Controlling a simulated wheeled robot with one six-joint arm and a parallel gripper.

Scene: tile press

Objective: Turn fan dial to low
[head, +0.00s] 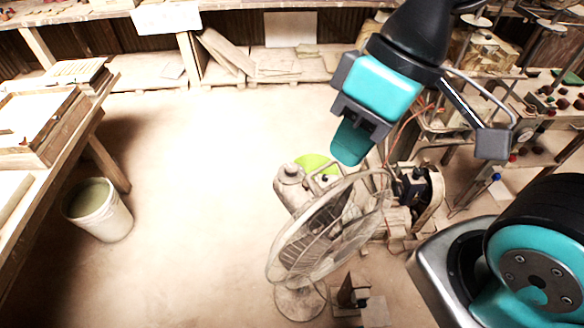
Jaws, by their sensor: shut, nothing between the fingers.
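A grey pedestal fan (325,240) with a round wire cage stands on the floor at lower middle of the head view. Its motor housing (288,184) is behind the cage, toward the upper left. A bright lime-green patch (315,163) shows beside the housing, with a small dark knob-like spot near it. I cannot tell which part is the fan dial or where it is set. My gripper (352,142) is above the fan's upper rim, to the right of the green patch. Its teal fingers are together and empty, pointing down. Whether they touch the fan is unclear.
A machine with a dark wheel (430,195) stands close to the fan's right. A small dark-topped block (353,292) is near the fan's foot. A white bucket (98,210) and a workbench (55,150) are at left. The floor between bench and fan is clear.

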